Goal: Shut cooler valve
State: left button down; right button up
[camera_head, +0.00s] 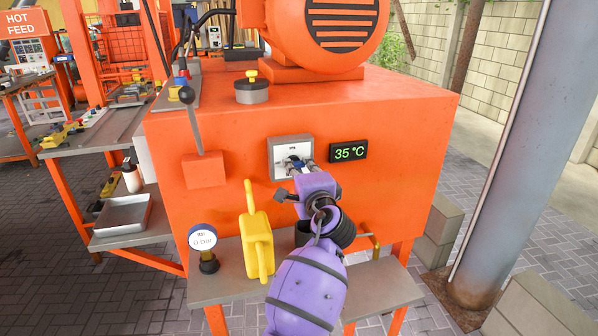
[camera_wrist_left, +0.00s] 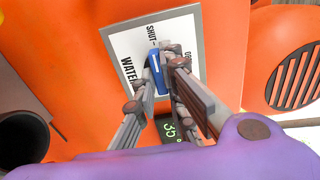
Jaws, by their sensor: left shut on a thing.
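The cooler valve is a small blue handle (camera_wrist_left: 156,74) on a white plate (camera_head: 277,148) on the orange housing's front. In the left wrist view the plate (camera_wrist_left: 124,45) reads "WATER" and "SHUT", with a partly hidden "O…" label to the right. The handle's upper end in that view lies close to the "SHUT" mark; its pivot is hidden. My left gripper (camera_head: 297,163) is at the plate in the head view. Its fingers, also in the wrist view (camera_wrist_left: 164,70), are shut on the blue handle. My right gripper is not in view.
A green display (camera_head: 349,152) reading 35 °C is right of the plate. A lever (camera_head: 196,125) stands on the left. A grey post (camera_head: 510,130) stands at the right.

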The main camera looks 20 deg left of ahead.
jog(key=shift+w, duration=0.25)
pick_arm(q)
jog(key=c, duration=2)
grip_release()
jog(key=shift+o, duration=0.9)
jog(key=shift+s+d, duration=0.1)
jog(key=shift+s, duration=0.1)
jog(key=shift+s+d+f, duration=0.1)
jog(key=shift+s+d, duration=0.15)
jog(key=shift+s, duration=0.05)
jog(key=v, duration=1.1)
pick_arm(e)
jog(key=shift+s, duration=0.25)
